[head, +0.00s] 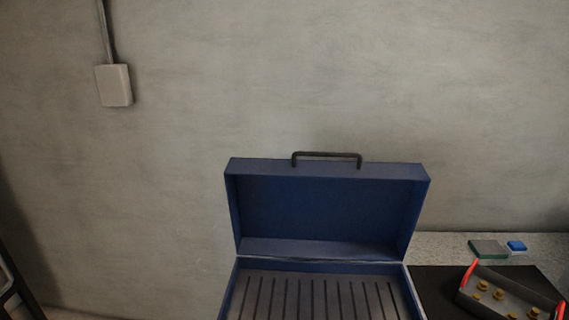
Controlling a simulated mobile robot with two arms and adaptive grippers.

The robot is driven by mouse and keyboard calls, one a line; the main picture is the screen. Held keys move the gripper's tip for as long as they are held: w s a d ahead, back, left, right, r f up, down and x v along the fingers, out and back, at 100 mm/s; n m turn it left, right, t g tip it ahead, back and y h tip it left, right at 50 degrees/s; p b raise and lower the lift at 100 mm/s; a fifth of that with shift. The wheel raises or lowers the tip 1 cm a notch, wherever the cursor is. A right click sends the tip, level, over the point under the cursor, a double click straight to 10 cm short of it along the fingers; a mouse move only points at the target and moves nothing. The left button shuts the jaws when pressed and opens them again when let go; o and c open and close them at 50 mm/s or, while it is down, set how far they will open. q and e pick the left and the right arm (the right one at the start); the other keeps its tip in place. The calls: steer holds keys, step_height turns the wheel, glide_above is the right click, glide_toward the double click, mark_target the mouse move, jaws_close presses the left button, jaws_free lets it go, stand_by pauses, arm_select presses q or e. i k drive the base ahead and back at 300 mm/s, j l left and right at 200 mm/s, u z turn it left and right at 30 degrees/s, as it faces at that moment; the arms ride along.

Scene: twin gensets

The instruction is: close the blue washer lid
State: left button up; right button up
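The blue washer is a box at the bottom centre of the head view, with its blue lid (325,205) raised and standing open at the back. A dark handle (327,154) is on the lid's top edge. Below the lid, the washer's open body (310,298) shows a grey slatted inside, and its front is cut off by the picture's lower edge. Neither gripper shows in this view.
To the right, a counter carries a black mat (432,284), a grey tray (508,297) with red handles and several brass parts, a green-edged block (488,249) and a blue block (517,247). A concrete wall (200,130) with a switch box (113,85) stands behind.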

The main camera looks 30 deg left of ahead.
mark_target(358, 210)
steer(key=u, duration=0.85)
steer(key=i+j+z, duration=0.25)
steer(key=i+j, duration=0.15)
steer(key=i, duration=0.1)
